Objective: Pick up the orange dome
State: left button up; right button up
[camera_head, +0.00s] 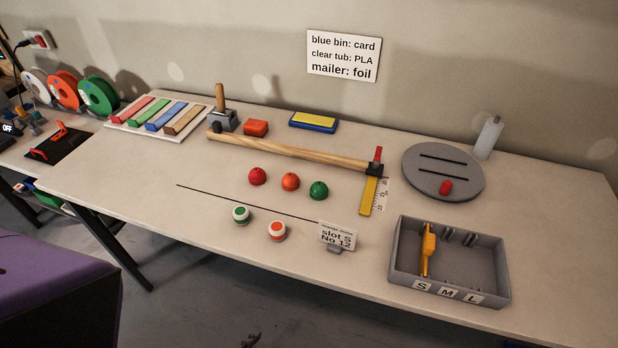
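The orange dome (290,181) sits on the pale workbench (150,206) near its middle, in a short row. A red dome (257,176) is just to its left and a green dome (318,190) just to its right, with small gaps between them. Nothing covers the orange dome. Neither of my grippers shows in the head view.
In front stand two white round pieces, one green-topped (241,214), one orange-topped (278,231), and a small sign (337,236). Behind lies a wooden bar (290,149) with a yellow gauge (372,190). A grey tray (505,277) and grey disc (420,161) are right. The left front bench is clear.

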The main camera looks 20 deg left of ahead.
aim_at(290, 180)
jog(key=k+j+z, duration=0.15)
jog(key=j, duration=0.3)
jog(key=j+z, duration=0.15)
jog(key=j, duration=0.35)
jog(key=k+j+z, duration=0.2)
jog(key=j, duration=0.2)
jog(key=k+j+z, duration=0.15)
jog(key=j, duration=0.3)
jog(key=k+j+z, duration=0.15)
jog(key=j, duration=0.25)
jog(key=k+j+z, duration=0.15)
jog(key=j, duration=0.25)
